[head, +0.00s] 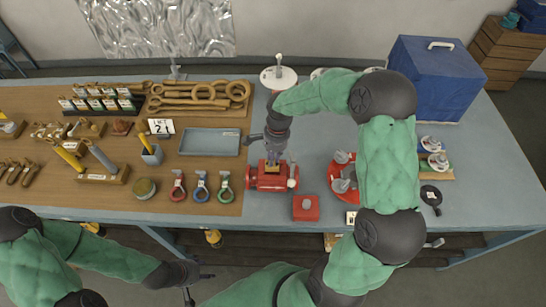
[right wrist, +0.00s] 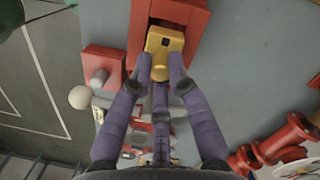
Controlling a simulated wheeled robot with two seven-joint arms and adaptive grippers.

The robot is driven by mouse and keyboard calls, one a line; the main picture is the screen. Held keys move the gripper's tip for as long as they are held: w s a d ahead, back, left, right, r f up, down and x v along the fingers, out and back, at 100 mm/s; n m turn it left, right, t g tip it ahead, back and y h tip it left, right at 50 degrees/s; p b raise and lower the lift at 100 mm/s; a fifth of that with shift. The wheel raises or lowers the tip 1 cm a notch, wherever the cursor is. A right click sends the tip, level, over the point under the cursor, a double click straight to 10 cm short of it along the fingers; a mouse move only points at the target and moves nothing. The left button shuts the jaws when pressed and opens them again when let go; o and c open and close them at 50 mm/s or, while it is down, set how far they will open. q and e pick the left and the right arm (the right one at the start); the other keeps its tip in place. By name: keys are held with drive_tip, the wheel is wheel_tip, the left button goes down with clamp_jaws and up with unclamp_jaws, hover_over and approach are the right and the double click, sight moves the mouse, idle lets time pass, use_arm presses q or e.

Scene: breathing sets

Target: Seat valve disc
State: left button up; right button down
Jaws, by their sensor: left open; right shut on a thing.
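The red valve body (head: 263,184) stands on the bench near its front edge; it also shows in the right wrist view (right wrist: 200,25), with a dark opening. My right gripper (head: 273,155) is above the valve body, pointing down. In the right wrist view my right gripper (right wrist: 160,72) is shut on a yellow valve disc (right wrist: 165,42). The disc is at the opening of the red body; I cannot tell how deep it sits. My left gripper (head: 192,284) is open and empty, in front of the bench and away from the valve.
A red block (head: 306,207) stands just right of the valve body. Red, blue and green-handled tools (head: 201,186) lie to its left, below a grey tray (head: 210,142). A round red part (head: 341,172) and a blue box (head: 436,75) are to the right. My right arm covers part of the bench.

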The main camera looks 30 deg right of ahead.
drive_tip(key=shift+f+b, duration=1.6)
drive_tip(key=shift+f, duration=0.4)
drive_tip(key=c, duration=1.1)
unclamp_jaws()
wheel_tip(320, 180, up, 12)
drive_tip(key=d, duration=0.1)
drive_tip(key=shift+d, duration=0.25)
drive_tip(key=shift+w+f, duration=0.1)
